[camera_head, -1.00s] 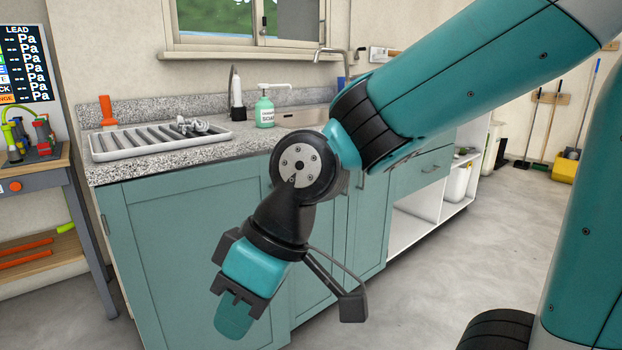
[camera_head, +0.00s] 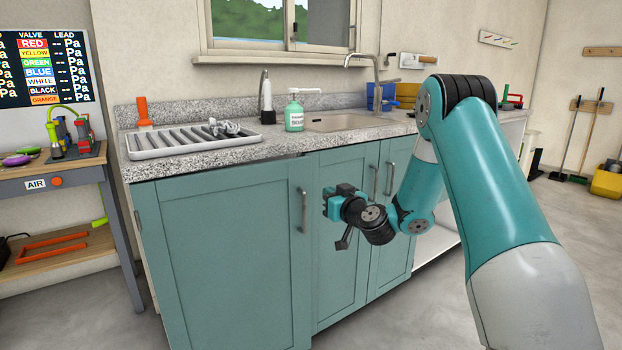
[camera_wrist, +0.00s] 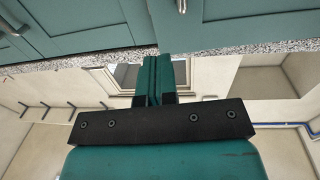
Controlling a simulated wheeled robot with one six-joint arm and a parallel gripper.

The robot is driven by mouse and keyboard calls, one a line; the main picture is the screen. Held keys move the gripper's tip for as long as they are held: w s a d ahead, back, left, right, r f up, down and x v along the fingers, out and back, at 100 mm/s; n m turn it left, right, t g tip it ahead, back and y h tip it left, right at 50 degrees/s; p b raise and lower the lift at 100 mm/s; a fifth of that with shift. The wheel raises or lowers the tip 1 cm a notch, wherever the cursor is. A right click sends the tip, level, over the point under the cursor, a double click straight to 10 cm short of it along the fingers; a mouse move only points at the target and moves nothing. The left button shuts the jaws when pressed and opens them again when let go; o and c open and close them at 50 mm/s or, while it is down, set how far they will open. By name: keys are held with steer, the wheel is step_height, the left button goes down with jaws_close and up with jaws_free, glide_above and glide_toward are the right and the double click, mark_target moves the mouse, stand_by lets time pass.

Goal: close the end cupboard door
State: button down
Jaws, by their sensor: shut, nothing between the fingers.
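The end cupboard door (camera_head: 225,250) is the wide teal panel at the left end of the counter, with a metal bar handle (camera_head: 303,211) near its right edge. My gripper (camera_head: 328,204) is just right of that handle, in front of the neighbouring door (camera_head: 335,265), pointing left. I see no clear contact. In the wrist view my gripper's fingers (camera_wrist: 158,82) are together and empty, with teal cupboard fronts (camera_wrist: 80,25) at the top, upside down.
The granite counter (camera_head: 225,158) holds a drying rack (camera_head: 190,142), a soap bottle (camera_head: 294,115) and a sink (camera_head: 340,123). A workbench (camera_head: 60,172) stands close at the left.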

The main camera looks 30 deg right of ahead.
mark_target(307, 180)
steer(key=w, duration=0.3)
steer(key=w+p, duration=0.1)
steer(key=w, duration=0.2)
steer(key=w+p, duration=0.1)
steer(key=w, duration=0.3)
steer(key=shift+d, duration=0.3)
